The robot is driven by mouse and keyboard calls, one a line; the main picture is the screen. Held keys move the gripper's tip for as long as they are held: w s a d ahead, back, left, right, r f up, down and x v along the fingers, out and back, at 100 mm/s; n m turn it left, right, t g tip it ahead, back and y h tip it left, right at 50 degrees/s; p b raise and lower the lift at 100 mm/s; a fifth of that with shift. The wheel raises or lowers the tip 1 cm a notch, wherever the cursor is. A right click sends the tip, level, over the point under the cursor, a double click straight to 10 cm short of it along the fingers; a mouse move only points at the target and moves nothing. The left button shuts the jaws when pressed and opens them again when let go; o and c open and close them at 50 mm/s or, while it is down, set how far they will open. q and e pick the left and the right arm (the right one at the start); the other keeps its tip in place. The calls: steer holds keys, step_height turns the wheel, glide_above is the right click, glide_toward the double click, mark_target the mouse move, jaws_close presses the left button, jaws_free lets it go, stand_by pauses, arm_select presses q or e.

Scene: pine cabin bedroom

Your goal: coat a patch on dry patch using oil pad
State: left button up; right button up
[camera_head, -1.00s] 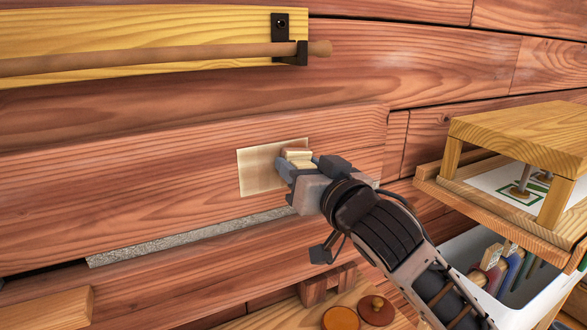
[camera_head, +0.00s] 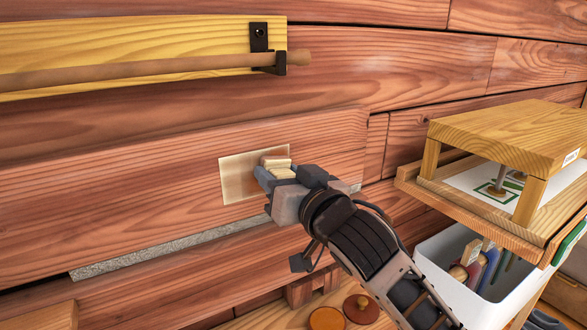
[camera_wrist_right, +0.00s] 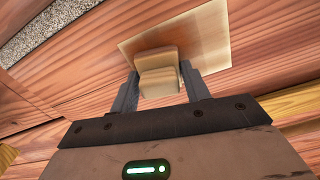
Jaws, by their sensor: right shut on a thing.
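The dry patch (camera_head: 237,180) is a pale rectangle on the reddish wooden wall board. In the right wrist view the patch (camera_wrist_right: 205,35) spreads above and right of the pad, partly browner in tone. My right gripper (camera_head: 272,172) is shut on the oil pad (camera_head: 276,162), a small cream block. The pad lies over the right part of the patch, at or very near its surface; I cannot tell contact for certain. In the right wrist view the oil pad (camera_wrist_right: 158,72) sits between the two fingers. My left gripper is not in view.
A wooden rail (camera_head: 150,71) on a yellow board runs above. A grey strip (camera_head: 150,251) lies below the patch. At right stand a wooden shelf stand (camera_head: 510,135) and a white bin (camera_head: 450,285) with handled tools. Round lids (camera_head: 327,318) sit at the bottom.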

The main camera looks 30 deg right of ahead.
steer(key=shift+a+p, duration=0.55)
steer(key=shift+a, duration=2.45)
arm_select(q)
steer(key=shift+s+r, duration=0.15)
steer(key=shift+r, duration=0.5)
arm_select(e)
steer(key=shift+s+a, duration=0.1)
steer(key=shift+a, duration=1.25)
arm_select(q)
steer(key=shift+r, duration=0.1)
arm_select(e)
glide_toward(223, 179)
